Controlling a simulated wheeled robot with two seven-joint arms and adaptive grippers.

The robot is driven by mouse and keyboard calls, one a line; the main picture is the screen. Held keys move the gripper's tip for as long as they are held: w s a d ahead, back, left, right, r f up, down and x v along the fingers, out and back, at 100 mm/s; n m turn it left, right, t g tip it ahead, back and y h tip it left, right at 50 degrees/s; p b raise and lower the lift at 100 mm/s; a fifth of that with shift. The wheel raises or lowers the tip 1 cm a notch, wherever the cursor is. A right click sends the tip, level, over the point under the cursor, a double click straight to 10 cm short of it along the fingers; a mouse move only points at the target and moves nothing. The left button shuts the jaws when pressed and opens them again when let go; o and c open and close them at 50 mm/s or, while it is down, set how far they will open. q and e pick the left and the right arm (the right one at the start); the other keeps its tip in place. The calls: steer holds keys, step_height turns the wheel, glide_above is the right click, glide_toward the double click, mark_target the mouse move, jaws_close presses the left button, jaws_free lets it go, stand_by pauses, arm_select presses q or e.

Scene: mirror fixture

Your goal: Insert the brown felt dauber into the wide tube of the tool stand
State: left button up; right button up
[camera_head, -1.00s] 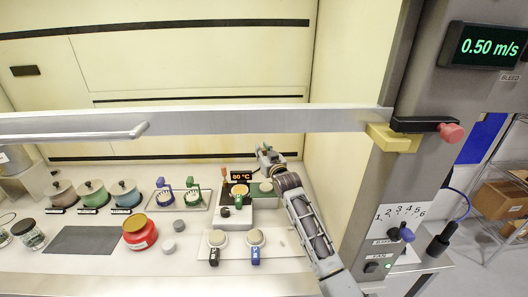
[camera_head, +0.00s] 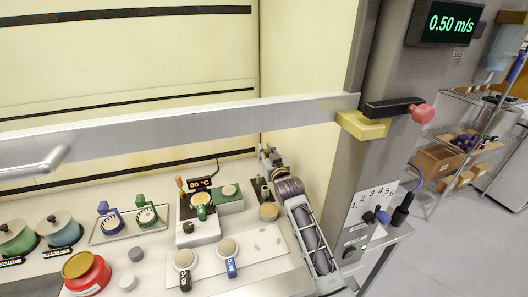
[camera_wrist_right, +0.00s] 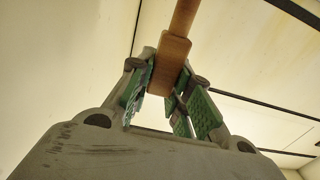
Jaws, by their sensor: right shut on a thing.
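My right gripper (camera_head: 268,158) is at the back right of the work surface, raised near the back wall, with its arm coming in from the lower right. In the right wrist view its green-padded fingers (camera_wrist_right: 165,95) are shut on a brown wood-coloured piece (camera_wrist_right: 171,62), a wide block with a thinner rod running up and out of the picture. This looks like the dauber; its felt end does not show. In the head view the held piece cannot be made out. A dark upright piece (camera_head: 262,189) beside my arm may be the tool stand; its tubes cannot be told apart. My left gripper is not in view.
A red jar (camera_head: 86,273) and several small pots stand further left. The metal sash bar (camera_head: 200,128) crosses above the work surface; a grey post bounds it at right.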

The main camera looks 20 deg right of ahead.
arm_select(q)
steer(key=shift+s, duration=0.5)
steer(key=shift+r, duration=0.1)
arm_select(e)
steer(key=shift+p, duration=0.3)
steer(key=shift+f+b, duration=0.35)
steer(key=shift+f, duration=0.25)
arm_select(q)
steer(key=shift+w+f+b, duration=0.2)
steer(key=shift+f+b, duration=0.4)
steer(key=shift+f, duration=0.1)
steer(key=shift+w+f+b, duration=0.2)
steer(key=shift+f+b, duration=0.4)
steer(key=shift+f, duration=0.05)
arm_select(e)
steer(key=shift+f, duration=2.3)
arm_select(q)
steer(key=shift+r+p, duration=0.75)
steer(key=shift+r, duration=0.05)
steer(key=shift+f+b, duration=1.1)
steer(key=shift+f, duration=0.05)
arm_select(e)
steer(key=shift+f, duration=2.25)
